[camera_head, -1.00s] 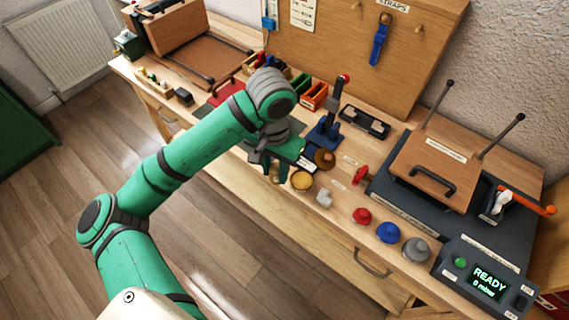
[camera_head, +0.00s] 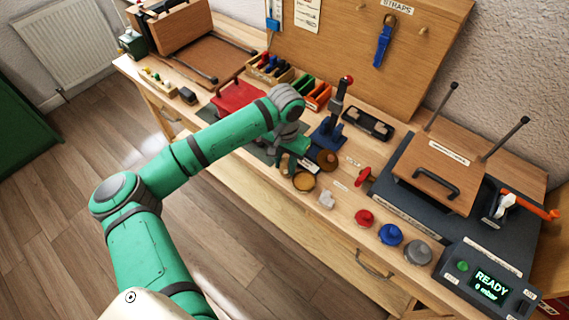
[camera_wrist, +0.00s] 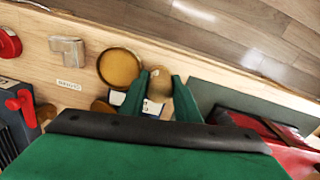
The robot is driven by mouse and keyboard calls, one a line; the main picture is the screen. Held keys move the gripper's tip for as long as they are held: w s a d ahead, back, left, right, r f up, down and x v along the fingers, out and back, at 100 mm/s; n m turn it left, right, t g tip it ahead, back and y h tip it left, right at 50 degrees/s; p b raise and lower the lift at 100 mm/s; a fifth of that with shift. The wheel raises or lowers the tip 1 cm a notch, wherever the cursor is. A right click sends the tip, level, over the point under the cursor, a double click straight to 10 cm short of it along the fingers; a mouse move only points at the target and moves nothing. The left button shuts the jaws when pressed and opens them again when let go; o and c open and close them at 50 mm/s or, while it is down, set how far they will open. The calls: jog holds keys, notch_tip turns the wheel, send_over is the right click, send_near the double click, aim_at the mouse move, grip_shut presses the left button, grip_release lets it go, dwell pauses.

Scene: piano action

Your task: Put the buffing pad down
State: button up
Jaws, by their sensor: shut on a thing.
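My gripper (camera_wrist: 159,88) is shut on a small tan round piece, which looks like the buffing pad (camera_wrist: 160,80), between its two green fingertips in the wrist view. Right beside it is a round golden-brown tin (camera_wrist: 120,67), which also shows in the head view (camera_head: 304,181). In the head view my gripper (camera_head: 288,165) is low over the front of the bench, just left of and behind the tin. The pad is mostly hidden there. I cannot tell whether it touches the bench.
A brown round knob (camera_head: 327,159) stands close to the right of my gripper. A grey-white block (camera_head: 326,199) lies in front. The bench's front edge is close.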

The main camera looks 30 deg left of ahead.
aim_at(285, 161)
jog(key=shift+a+f, duration=0.1)
jog(key=shift+f, duration=0.15)
jog(key=o, duration=0.9)
jog(key=shift+o, duration=0.2)
jog(key=shift+r, duration=0.1)
notch_tip(285, 161, up, 12)
jog(key=shift+r, duration=0.1)
